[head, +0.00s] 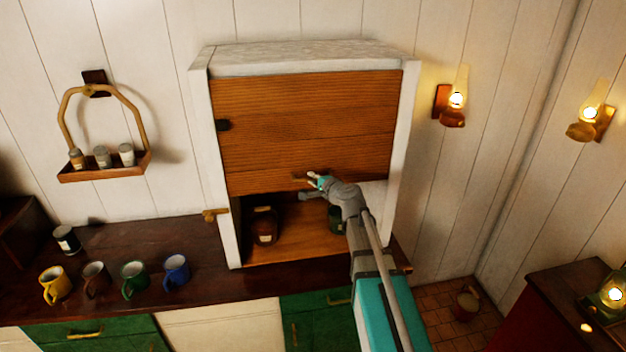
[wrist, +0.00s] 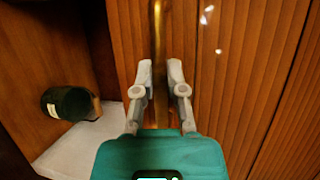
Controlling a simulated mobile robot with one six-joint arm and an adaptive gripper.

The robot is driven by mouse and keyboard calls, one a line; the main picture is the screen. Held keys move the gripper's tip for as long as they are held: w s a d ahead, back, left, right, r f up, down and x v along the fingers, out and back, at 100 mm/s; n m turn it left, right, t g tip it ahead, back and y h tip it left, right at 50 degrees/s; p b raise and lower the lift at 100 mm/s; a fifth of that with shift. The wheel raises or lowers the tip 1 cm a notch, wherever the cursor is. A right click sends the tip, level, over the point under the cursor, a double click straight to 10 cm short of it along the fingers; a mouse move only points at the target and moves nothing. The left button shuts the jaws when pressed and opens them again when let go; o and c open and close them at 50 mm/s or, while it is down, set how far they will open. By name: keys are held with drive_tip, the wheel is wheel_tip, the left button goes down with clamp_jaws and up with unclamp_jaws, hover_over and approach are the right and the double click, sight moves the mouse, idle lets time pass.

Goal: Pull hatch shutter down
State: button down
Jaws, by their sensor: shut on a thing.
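The wooden hatch shutter (head: 300,125) fills the upper part of a white-framed cabinet (head: 228,225). Its lower edge stands partway down, with an open gap below it. My gripper (head: 316,183) is at the lower part of the shutter, right of its middle. In the wrist view, the two fingers of my gripper (wrist: 158,76) are closed on a brass handle (wrist: 158,30) on the shutter planks (wrist: 230,80). The handle also shows faintly in the head view (head: 299,177). My arm hides the gap's right part.
Inside the gap stand a brown jar (head: 265,226) and a dark green jar (head: 335,222). A brass latch (head: 215,214) sticks out at the cabinet's left post. Several mugs (head: 134,280) stand on the dark counter (head: 190,246) at left. Oil lamps (head: 453,108) hang at right.

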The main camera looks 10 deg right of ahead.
drive_tip(key=shift+f, duration=0.15)
wheel_tip(320, 180, down, 32)
drive_tip(key=b, duration=3.2)
drive_tip(key=shift+r, duration=0.25)
drive_tip(key=shift+f, duration=0.25)
drive_tip(key=shift+s, duration=0.1)
drive_tip(key=shift+s+b, duration=0.15)
drive_tip(key=shift+b, duration=0.15)
drive_tip(key=c, duration=0.8)
unclamp_jaws()
drive_tip(key=shift+f, duration=0.2)
drive_tip(key=shift+o, duration=0.6)
drive_tip(key=shift+w+r, duration=0.1)
drive_tip(key=shift+w, duration=0.1)
drive_tip(key=shift+r, duration=0.2)
